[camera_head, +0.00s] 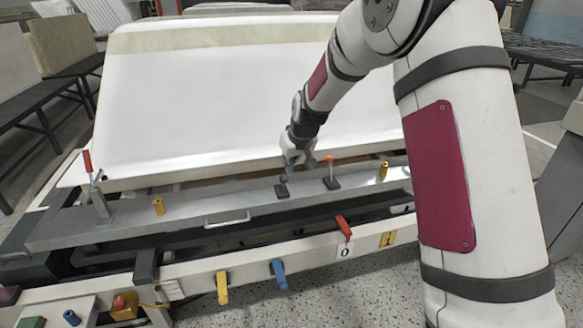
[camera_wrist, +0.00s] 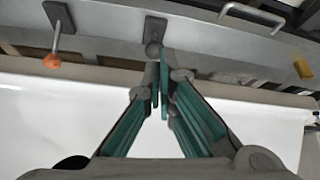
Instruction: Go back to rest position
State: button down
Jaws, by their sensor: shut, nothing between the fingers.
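My gripper (camera_head: 297,163) is over the front rail of the bathtub frame, at the lower edge of the white bathtub shell (camera_head: 235,90). In the wrist view my gripper (camera_wrist: 161,68) has its teal-lined fingers drawn together at the tips, with nothing between them. A dark ball-topped knob (camera_wrist: 153,49) on a small dark plate is right at the fingertips. I cannot tell whether they touch it. The knob's plate also shows in the head view (camera_head: 282,191).
An orange-tipped pin (camera_head: 330,165) stands right of my gripper; a red-handled clamp (camera_head: 98,190) is far left. A metal handle (camera_head: 227,219), yellow knobs, and red (camera_head: 344,228), blue (camera_head: 279,274) and yellow (camera_head: 222,288) levers line the frame. Speckled floor (camera_head: 385,290) is open in front.

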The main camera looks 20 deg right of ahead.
jog(key=shift+s+r, duration=0.1)
jog(key=s+r+g, duration=0.1)
jog(key=s+r, duration=0.6)
jog(key=s, duration=0.5)
jog(key=s+r+g, duration=0.1)
jog(key=s+r, duration=0.6)
jog(key=s, duration=0.5)
jog(key=s+m+g+h, duration=0.1)
jog(key=s+m+g, duration=0.15)
jog(key=s, duration=2.45)
notch_tip(320, 180, up, 20)
jog(key=t+p, duration=0.3)
jog(key=p, duration=1.5)
jog(key=shift+s+d+p, duration=0.25)
jog(key=shift+s+p, duration=0.05)
jog(key=shift+p, duration=0.1)
